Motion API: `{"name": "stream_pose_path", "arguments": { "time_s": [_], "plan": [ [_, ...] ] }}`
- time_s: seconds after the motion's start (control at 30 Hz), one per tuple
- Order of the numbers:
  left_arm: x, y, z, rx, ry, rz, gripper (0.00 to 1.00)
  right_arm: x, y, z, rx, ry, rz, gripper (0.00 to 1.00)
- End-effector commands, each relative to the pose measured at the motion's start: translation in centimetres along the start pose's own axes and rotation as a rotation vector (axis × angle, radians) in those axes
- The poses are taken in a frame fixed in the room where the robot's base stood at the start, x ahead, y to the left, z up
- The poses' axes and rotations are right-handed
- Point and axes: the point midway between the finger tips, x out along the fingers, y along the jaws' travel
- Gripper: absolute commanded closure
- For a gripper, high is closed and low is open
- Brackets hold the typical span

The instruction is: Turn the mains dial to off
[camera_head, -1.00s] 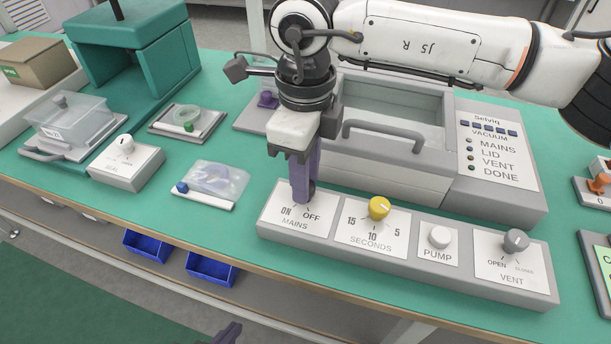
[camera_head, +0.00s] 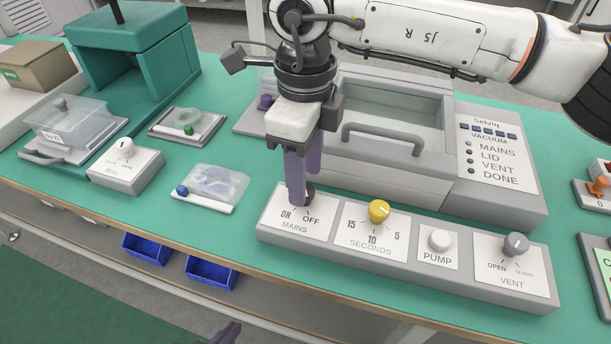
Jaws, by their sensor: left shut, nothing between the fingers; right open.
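The mains dial (camera_head: 309,190) is a dark knob on the left end of the grey control strip, above the ON and OFF labels. It is mostly hidden behind the fingers. My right gripper (camera_head: 300,193) comes down from above with its purple fingers at the dial. Its fingers are apart, one in front of the other in this view; I cannot tell whether they touch the knob or which way its pointer faces. My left gripper (camera_head: 228,333) shows only as a dark tip at the bottom edge, shut and away from the strip.
The strip also holds a yellow seconds dial (camera_head: 379,211), a white pump button (camera_head: 440,239) and a grey vent knob (camera_head: 516,244). The vacuum unit (camera_head: 400,175) stands close behind. A small dial box (camera_head: 127,172) and a plastic bag (camera_head: 219,185) lie to the left.

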Motion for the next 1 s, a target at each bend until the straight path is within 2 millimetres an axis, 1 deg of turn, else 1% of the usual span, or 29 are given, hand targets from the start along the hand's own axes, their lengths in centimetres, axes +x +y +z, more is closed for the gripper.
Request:
{"name": "stream_pose_path", "arguments": {
  "time_s": [0.03, 0.2, 0.3, 0.4, 0.5, 0.6, 1.0],
  "plan": [
    [0.0, 0.0, 0.0, 0.000, -0.001, 0.000, 1.00, -1.1, -0.1, 0.1, 0.000, -0.003, -0.004, 0.55],
    [-0.1, 0.0, 0.0, 0.000, -0.003, 0.000, 1.00, -4.6, -0.1, 0.1, 0.000, -0.003, -0.004, 0.55],
    [-0.1, 0.0, 0.0, 0.000, -0.003, 0.000, 1.00, -6.4, -0.1, 0.0, 0.001, -0.002, -0.004, 0.55],
    [-0.2, 0.1, 0.0, 0.000, -0.004, 0.000, 1.00, -7.7, 0.0, 0.1, 0.000, -0.002, -0.003, 0.55],
    [-0.2, 0.1, 0.0, -0.001, -0.005, 0.000, 1.00, -8.3, 0.0, 0.0, 0.000, 0.000, -0.002, 0.55],
    [-0.3, 0.1, 0.1, -0.002, -0.007, 0.000, 1.00, -8.6, 0.0, 0.0, -0.001, 0.000, -0.002, 0.55],
    [-0.3, 0.2, 0.3, -0.003, -0.010, 0.001, 1.00, -8.6, 0.0, 0.0, -0.001, 0.000, -0.002, 0.55]
  ]
}}
